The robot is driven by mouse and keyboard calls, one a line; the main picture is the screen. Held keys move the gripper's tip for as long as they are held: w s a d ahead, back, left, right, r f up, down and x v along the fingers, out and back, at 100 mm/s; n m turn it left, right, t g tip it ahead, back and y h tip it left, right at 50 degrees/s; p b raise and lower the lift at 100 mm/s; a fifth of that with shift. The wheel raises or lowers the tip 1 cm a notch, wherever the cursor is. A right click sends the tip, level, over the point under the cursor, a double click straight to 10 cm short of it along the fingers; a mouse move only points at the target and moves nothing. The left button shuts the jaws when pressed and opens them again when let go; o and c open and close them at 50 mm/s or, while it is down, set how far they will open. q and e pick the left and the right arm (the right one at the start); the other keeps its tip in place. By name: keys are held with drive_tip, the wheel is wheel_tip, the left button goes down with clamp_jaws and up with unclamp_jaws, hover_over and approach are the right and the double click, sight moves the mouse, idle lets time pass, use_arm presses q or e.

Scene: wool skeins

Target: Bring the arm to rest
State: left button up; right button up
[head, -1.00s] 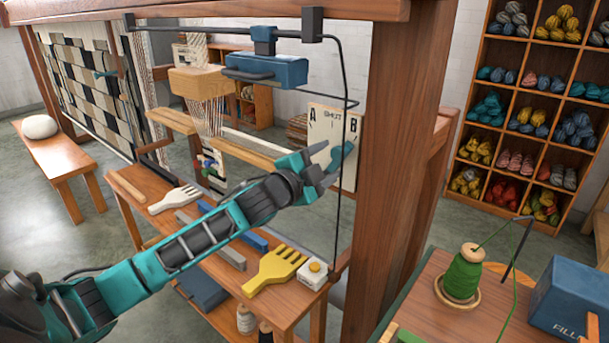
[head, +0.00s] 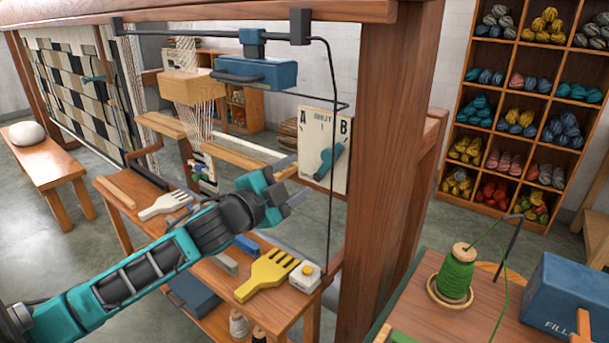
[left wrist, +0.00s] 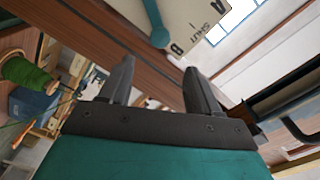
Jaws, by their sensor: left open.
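My left arm reaches in from the left in the head view. Its gripper (head: 292,182) is open and empty, in front of the loom frame and a little to the left of the white A/B shunt board (head: 318,127). The board's teal lever (head: 328,160) is apart from the fingers and points up and right, toward the B side. In the left wrist view the two fingers (left wrist: 157,88) stand apart with nothing between them. My right gripper is not in view.
Below the arm, a wooden bench holds a yellow comb (head: 266,274), a white comb (head: 165,205) and a white button box (head: 305,277). A thick wooden post (head: 385,150) stands to the right. A green spool (head: 456,275) and blue box (head: 566,295) sit on the right-hand table.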

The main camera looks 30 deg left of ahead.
use_arm(q)
drive_tip(key=s+d+f+n+g, duration=0.2)
drive_tip(key=s+d+f, duration=0.1)
drive_tip(key=f, duration=0.5)
drive_tip(key=s+d+f+n+g, duration=0.1)
drive_tip(key=s+d+f+n, duration=0.25)
drive_tip(key=f, duration=0.55)
drive_tip(key=s+d+f+n+g, duration=0.4)
drive_tip(key=s+d+f, duration=0.5)
drive_tip(key=s+f, duration=0.4)
drive_tip(key=shift+s+d+f+n+h, duration=0.3)
drive_tip(key=shift+s+d+f+n, duration=0.05)
drive_tip(key=shift+s+n, duration=0.1)
drive_tip(key=shift+w, duration=0.1)
